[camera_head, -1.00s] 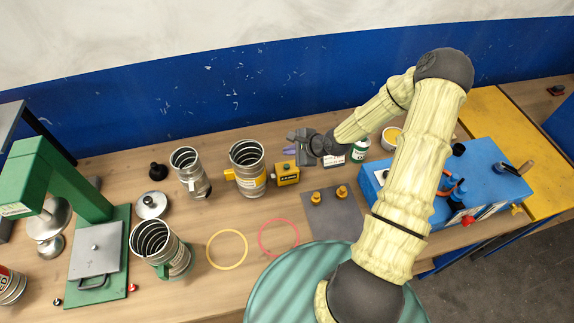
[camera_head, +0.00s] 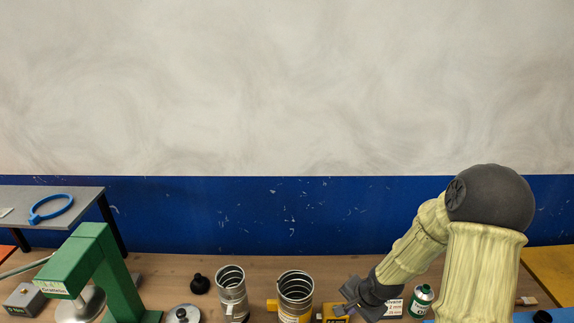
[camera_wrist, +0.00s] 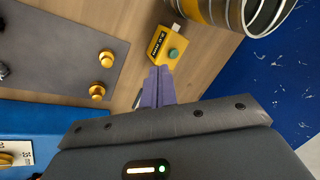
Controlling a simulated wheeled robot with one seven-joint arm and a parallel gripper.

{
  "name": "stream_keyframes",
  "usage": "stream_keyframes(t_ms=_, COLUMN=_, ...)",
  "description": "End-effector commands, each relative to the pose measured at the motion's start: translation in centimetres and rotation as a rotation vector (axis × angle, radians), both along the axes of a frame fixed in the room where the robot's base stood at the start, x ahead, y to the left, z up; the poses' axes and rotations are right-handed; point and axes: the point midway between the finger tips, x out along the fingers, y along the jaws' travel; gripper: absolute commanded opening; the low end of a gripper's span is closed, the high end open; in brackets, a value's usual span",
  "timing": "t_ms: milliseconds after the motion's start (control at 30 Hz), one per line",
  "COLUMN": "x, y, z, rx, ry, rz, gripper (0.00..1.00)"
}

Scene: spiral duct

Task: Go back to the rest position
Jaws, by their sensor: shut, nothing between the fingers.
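My gripper (camera_wrist: 158,88) shows in the wrist view with its purple fingers together and nothing between them. In the head view my gripper (camera_head: 345,301) is low at the right of the centre, over the workbench (camera_head: 150,268). A yellow box with a green button (camera_wrist: 163,46) lies just beyond the fingertips in the wrist view, apart from them as far as I can tell. The same yellow box (camera_head: 334,313) is partly cut off at the bottom of the head view.
Two spiral metal ducts (camera_head: 232,292) (camera_head: 296,290) stand left of my gripper. A green bottle (camera_head: 421,300) is to its right. A green press (camera_head: 100,262) and a grey shelf with a blue ring (camera_head: 51,208) are at left. A grey mat with brass knobs (camera_wrist: 50,48) shows in the wrist view.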

Motion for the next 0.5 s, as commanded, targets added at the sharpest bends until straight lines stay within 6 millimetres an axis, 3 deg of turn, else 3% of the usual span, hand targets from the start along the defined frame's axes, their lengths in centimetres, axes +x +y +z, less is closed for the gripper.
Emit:
stream_keyframes(t_ms=200, x=-3.8, y=0.0, z=2.7, rx=-0.221, ry=0.011, rz=0.280, gripper=0.00)
stream_keyframes(t_ms=500, x=-10.0, y=1.1, z=6.3, rx=-0.379, ry=0.022, rz=0.630, gripper=0.00)
